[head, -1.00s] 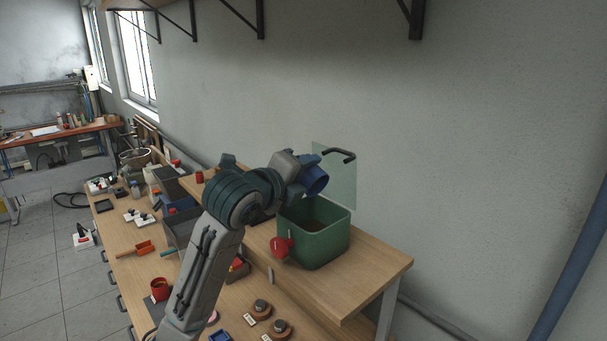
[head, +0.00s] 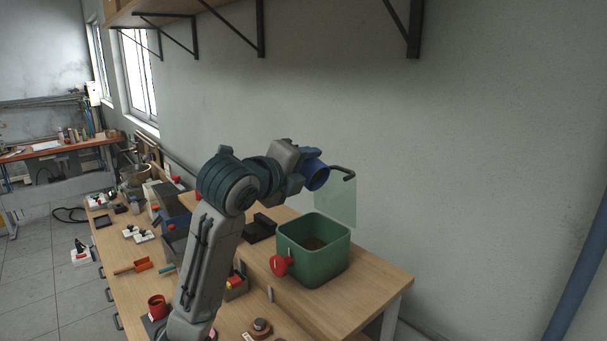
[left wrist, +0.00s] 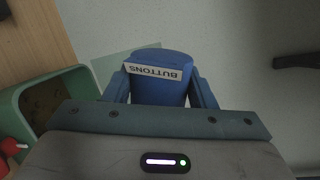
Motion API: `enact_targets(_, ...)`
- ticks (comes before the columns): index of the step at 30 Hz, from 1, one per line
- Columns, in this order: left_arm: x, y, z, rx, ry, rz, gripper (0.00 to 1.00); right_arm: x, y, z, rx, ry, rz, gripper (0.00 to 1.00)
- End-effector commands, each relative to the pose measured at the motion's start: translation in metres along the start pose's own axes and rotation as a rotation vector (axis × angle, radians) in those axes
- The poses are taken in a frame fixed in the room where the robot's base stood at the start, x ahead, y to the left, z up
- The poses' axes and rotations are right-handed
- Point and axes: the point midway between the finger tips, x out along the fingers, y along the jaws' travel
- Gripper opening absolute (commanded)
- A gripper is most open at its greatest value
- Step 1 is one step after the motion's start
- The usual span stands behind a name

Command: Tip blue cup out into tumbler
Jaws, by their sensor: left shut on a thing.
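My left gripper (head: 305,174) is shut on the blue cup (head: 317,178) and holds it in the air above the tumbler's back rim. The cup lies tilted on its side, with its mouth turned toward the right in the head view. In the left wrist view the blue cup (left wrist: 160,88) sits between the fingers, and its white label reads BUTTONS upside down. The tumbler (head: 312,262) appears to be the green, open-topped square container with a red knob, standing on the bench. Something brown shows inside it. The cup's inside cannot be made out. My right gripper is not in view.
A translucent green panel (head: 337,203) stands upright behind the tumbler, with a dark handle (head: 344,172) near the cup. A grey wall is close behind. A red cup (head: 157,307) and several small bins are on the bench at left.

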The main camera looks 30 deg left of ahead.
Motion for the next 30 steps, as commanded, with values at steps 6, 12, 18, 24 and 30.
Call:
enact_targets(6,-0.001,-0.005,0.003,-0.255,0.06,0.038,0.25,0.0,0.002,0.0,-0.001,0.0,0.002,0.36)
enact_targets(12,-0.002,-0.008,0.005,-0.517,0.122,0.079,0.25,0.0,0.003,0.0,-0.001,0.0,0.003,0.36)
enact_targets(18,-0.002,-0.011,0.006,-0.784,0.187,0.121,0.25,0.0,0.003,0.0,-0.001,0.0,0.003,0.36)
enact_targets(24,-0.003,-0.015,0.008,-1.062,0.254,0.164,0.25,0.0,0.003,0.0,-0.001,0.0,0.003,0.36)
enact_targets(30,-0.004,-0.019,0.009,-1.353,0.326,0.208,0.25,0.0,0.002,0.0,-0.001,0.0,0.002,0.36)
